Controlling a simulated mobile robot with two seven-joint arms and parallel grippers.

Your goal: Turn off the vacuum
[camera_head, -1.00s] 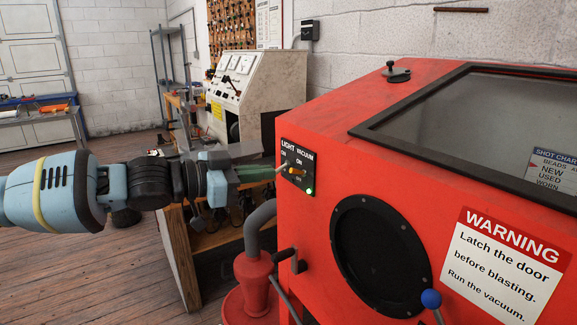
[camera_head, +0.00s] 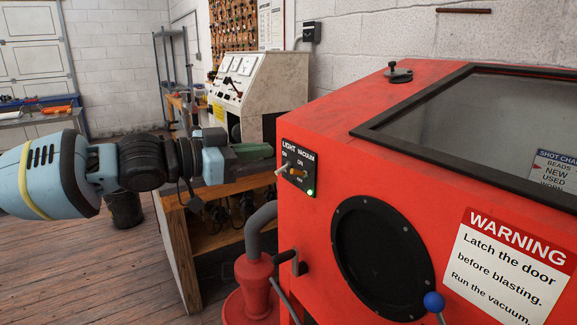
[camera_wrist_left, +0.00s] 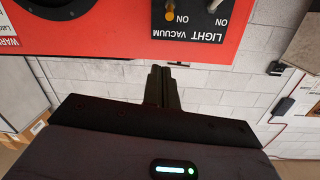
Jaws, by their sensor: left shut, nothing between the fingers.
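The red blast cabinet carries a black switch panel (camera_head: 288,158) marked LIGHT and VACUUM. The yellow vacuum toggle (camera_head: 298,173) sits on the panel's right side; I cannot tell its position surely. A green lamp (camera_head: 310,192) glows below it. The pale light toggle (camera_head: 282,169) is to its left. My left gripper (camera_head: 270,151) is shut and empty, just left of the panel's upper part and apart from the toggles. In the left wrist view the panel appears upside down, with the vacuum toggle (camera_wrist_left: 170,14) beyond my shut fingertips (camera_wrist_left: 161,70). My right gripper is not in view.
The red cabinet (camera_head: 440,135) fills the right side, with a round black port (camera_head: 382,258) and a blue-knobbed lever (camera_head: 433,301). A grey hose (camera_head: 260,228) and a wooden bench (camera_head: 178,245) stand below my arm. Open floor lies at left.

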